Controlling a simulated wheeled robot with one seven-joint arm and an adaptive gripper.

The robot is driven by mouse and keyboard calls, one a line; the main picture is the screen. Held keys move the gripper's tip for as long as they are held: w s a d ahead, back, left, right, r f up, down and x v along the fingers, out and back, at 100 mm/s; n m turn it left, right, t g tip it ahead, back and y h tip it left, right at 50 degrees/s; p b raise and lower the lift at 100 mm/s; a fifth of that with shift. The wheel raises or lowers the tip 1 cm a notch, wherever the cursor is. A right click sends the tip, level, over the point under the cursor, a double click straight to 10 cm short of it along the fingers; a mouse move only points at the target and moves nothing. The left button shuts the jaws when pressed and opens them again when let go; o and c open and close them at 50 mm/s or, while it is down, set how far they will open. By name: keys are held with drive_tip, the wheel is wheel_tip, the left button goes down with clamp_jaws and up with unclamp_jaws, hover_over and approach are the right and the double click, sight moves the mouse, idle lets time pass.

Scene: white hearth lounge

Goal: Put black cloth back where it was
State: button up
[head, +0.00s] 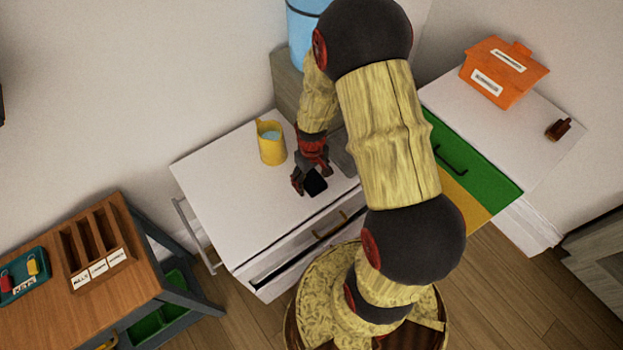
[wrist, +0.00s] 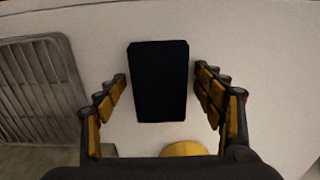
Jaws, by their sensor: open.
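The black cloth (head: 316,184) is a small dark rectangle on the white cabinet top (head: 222,182). In the wrist view the black cloth (wrist: 158,82) lies between the two spread fingers, with a gap on each side. My gripper (head: 306,185) is right at the cloth in the head view. In the wrist view my gripper (wrist: 160,88) is open, and nothing is held. I cannot tell its exact height above the top.
A yellow jug (head: 271,143) stands on the cabinet top near the gripper. A wooden desk (head: 82,262) with a slotted organizer (head: 97,243) is at the left. An orange box (head: 503,72) and small brown object (head: 558,129) sit on the right cabinet. The white top left of the jug is clear.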

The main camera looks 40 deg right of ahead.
wheel_tip(320, 180, up, 9)
drive_tip(key=shift+w+a+f+p, duration=0.1)
drive_tip(key=shift+a+p, duration=0.05)
drive_tip(key=shift+p, duration=1.1)
wheel_tip(320, 180, up, 10)
drive_tip(key=a+t, duration=0.1)
drive_tip(key=a, duration=0.2)
wheel_tip(320, 180, up, 17)
drive_tip(key=t, duration=0.3)
hover_over(310, 178)
drive_tip(key=s+a, duration=0.6)
drive_tip(key=a, duration=0.3)
drive_tip(key=s+a+r+t, duration=0.1)
drive_tip(key=s+a+r, duration=0.1)
drive_tip(key=s+r, duration=0.3)
drive_tip(key=shift+s+a+t, duration=0.3)
drive_tip(key=shift+s+a, duration=0.05)
drive_tip(key=shift+s, duration=0.6)
drive_tip(key=shift+c, duration=0.4)
